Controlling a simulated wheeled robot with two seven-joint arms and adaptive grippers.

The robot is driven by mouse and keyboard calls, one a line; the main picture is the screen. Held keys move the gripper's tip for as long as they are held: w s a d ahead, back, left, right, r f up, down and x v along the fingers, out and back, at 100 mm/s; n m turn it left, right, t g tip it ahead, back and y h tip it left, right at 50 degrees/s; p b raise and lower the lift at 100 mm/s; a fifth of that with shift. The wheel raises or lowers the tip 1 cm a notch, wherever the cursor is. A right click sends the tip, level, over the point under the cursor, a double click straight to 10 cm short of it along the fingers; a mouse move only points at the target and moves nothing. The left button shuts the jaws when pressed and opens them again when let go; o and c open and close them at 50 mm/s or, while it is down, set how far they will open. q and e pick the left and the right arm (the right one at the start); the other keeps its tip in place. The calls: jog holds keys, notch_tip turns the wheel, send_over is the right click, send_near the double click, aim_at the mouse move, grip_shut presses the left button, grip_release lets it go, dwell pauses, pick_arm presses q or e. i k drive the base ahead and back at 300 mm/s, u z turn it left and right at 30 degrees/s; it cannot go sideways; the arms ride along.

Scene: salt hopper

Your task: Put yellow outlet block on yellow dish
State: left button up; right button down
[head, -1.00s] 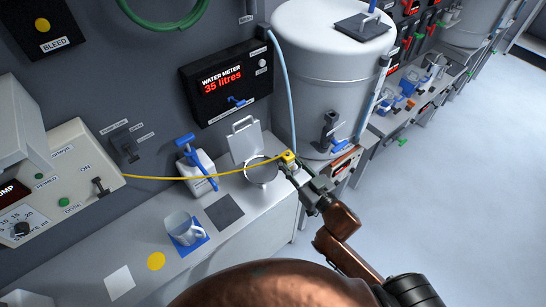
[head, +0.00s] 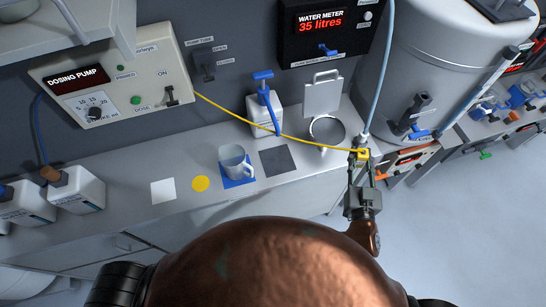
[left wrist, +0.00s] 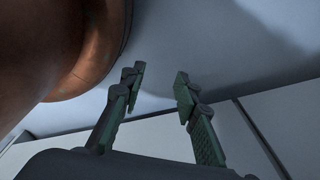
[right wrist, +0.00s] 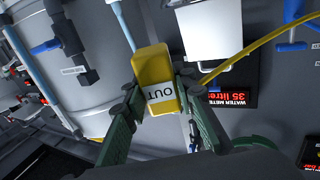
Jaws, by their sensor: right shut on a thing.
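The yellow outlet block (head: 362,154) is held between the fingers of my right gripper (head: 360,165), off the right end of the bench. In the right wrist view the block (right wrist: 155,82) carries an "OUT" label, and my right gripper (right wrist: 158,105) is shut on it. A yellow hose (head: 270,133) runs from the block to the dosing pump (head: 115,85). The yellow dish (head: 201,184) is a flat yellow disc on the bench, left of the mug and well away from the block. My left gripper (left wrist: 158,95) is open and empty in the left wrist view.
Between the block and the dish stand a grey mug (head: 233,160) on a blue mat, a dark square (head: 278,160) and a round ring (head: 327,132). A white jug with a blue pump (head: 264,115) stands behind. A white square (head: 163,190) lies left of the dish.

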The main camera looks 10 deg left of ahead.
aim_at(200, 183)
jog(key=z, duration=1.9)
jog(key=k, duration=1.85)
jog(key=u, duration=2.55)
